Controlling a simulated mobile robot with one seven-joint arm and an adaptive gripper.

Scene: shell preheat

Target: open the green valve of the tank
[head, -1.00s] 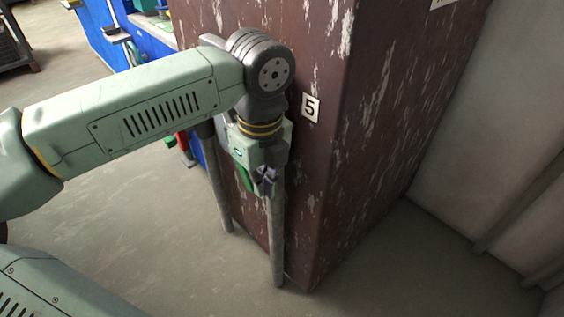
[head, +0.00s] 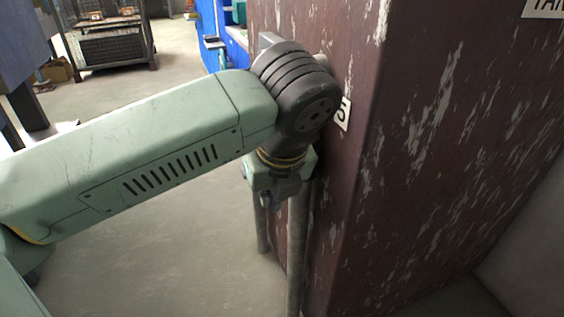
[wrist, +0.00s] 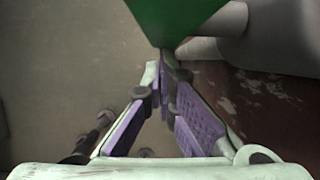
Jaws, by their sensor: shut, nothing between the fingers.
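The green valve shows only in part, as a green block (wrist: 178,12) at the top of the wrist view, just beyond my fingertips. I cannot tell whether it touches them. My gripper (wrist: 165,62) is shut and empty, its purple-padded fingers meeting at the tips. In the head view my gripper (head: 270,202) points down beside the grey pipes, and my wrist hides the valve. The tank (head: 430,130) appears as a tall brown, flaking body to the right.
Grey vertical pipes (head: 298,245) run down along the brown wall, close to my gripper. A number label (head: 344,114) is partly covered by my arm. A wire cage rack (head: 108,42) stands at the far left. The floor (head: 180,250) left of the pipes is clear.

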